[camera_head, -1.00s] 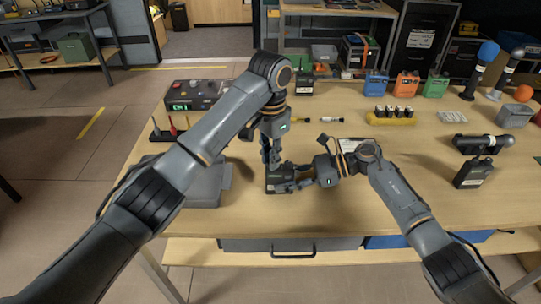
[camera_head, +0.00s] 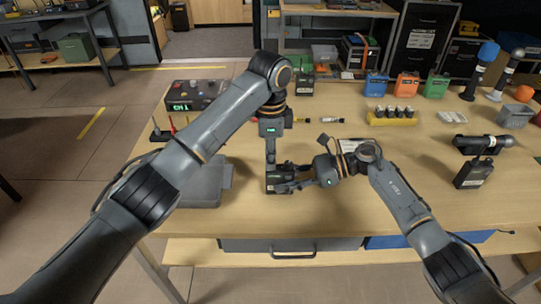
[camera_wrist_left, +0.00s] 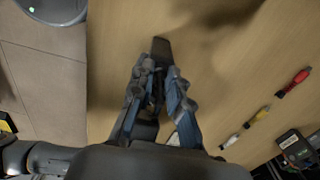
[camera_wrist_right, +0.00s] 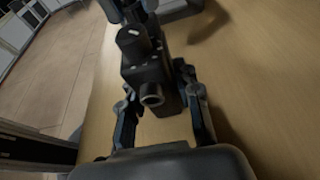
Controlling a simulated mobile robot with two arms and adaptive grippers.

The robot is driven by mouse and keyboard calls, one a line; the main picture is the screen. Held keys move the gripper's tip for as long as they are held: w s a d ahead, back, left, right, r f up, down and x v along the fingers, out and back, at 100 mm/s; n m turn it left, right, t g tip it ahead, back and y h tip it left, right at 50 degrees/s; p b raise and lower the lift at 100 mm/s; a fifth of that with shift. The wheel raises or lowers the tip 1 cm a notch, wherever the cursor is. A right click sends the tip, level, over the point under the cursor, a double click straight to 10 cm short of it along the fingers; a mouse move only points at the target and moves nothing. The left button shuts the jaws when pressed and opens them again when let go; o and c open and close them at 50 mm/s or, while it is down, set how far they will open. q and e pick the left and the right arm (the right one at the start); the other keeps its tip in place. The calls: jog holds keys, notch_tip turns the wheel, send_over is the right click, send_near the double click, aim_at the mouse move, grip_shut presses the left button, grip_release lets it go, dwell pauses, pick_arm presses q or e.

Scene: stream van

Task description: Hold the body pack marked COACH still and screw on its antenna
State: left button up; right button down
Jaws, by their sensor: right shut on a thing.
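A dark body pack (camera_head: 280,189) is low over or on the table in the head view; I cannot read its marking. My right gripper (camera_head: 292,183) is shut on it from the right. In the right wrist view the pack (camera_wrist_right: 168,98) sits between the fingers (camera_wrist_right: 160,105). My left gripper (camera_head: 271,163) points straight down directly above the pack. In the left wrist view its fingers (camera_wrist_left: 160,72) are close together, with a dark part between and beyond them. Whether they grip it is unclear. I cannot make out the antenna.
A grey case (camera_head: 200,185) lies left of the pack. A black device with a green display (camera_head: 185,103) stands behind it. Another dark pack (camera_head: 473,173) and a black microphone (camera_head: 482,142) are at the right. A yellow holder (camera_head: 391,119) stands behind.

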pick_arm(q)
jog(key=o, duration=0.5)
jog(key=shift+o, duration=0.2)
notch_tip(320, 180, up, 12)
pick_arm(e)
jog(key=c, duration=0.9)
grip_release()
jog(key=shift+o, duration=0.2)
jog(key=shift+d, duration=0.1)
